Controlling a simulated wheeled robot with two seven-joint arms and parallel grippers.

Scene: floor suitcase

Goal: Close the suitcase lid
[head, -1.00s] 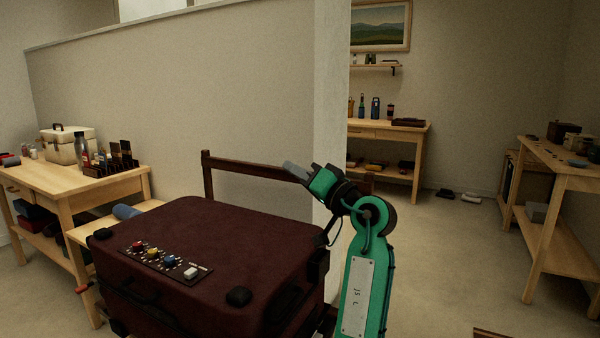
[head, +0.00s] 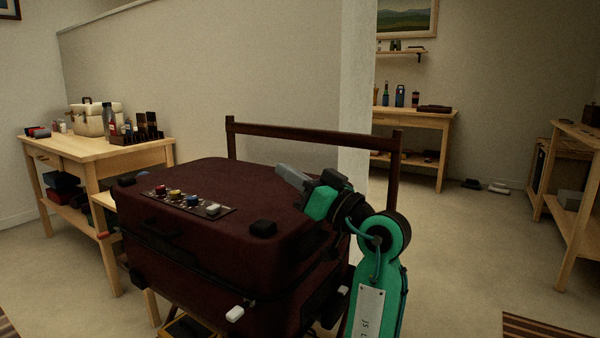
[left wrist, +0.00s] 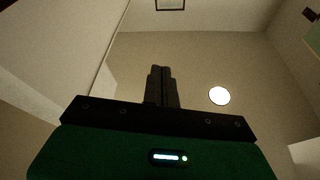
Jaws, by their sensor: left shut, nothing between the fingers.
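The dark red suitcase (head: 200,250) stands in front of me in the head view. Its lid (head: 235,190) lies down over the base, with a dark seam between them at the front. I cannot tell whether the lid is fully shut. A panel of coloured knobs (head: 190,200) is on the lid top. My left gripper (head: 282,173), grey-tipped on a green arm, is at the lid's right rear part. Whether it touches the lid is unclear. It is shut and empty; its closed fingers (left wrist: 162,85) show in the left wrist view. My right gripper is out of view.
A dark wooden rail (head: 310,133) rises behind the suitcase, before a pale partition wall (head: 210,90). Another bench (head: 425,118) is at the back.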

